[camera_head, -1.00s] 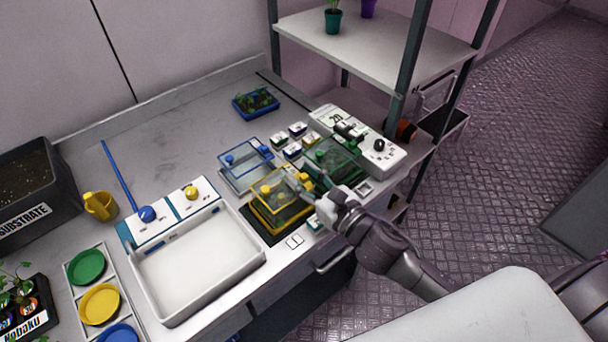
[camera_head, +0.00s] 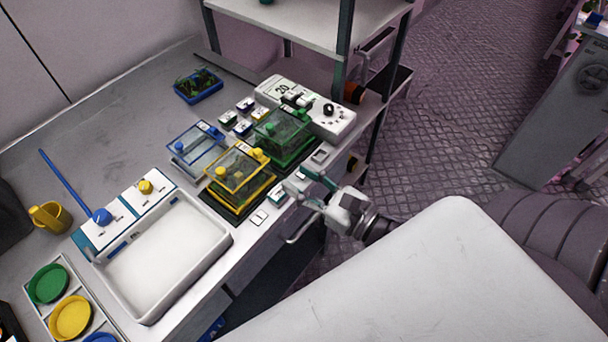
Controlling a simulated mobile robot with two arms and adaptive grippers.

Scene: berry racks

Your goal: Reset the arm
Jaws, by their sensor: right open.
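My right gripper (camera_head: 312,190) is open and empty at the front edge of the bench, just to the right of the yellow-framed box (camera_head: 238,180). Its fingers point left toward the bench. My right arm comes in from the right, partly hidden behind a white part of my own body. The green-framed box (camera_head: 285,138) stands behind the gripper, and the blue-framed box (camera_head: 196,148) stands farther left. My left gripper is not in the picture.
A white sink tray (camera_head: 165,255) is set in the bench (camera_head: 100,140). A drawer handle (camera_head: 303,228) sticks out below the gripper. Open floor (camera_head: 470,110) lies to the right.

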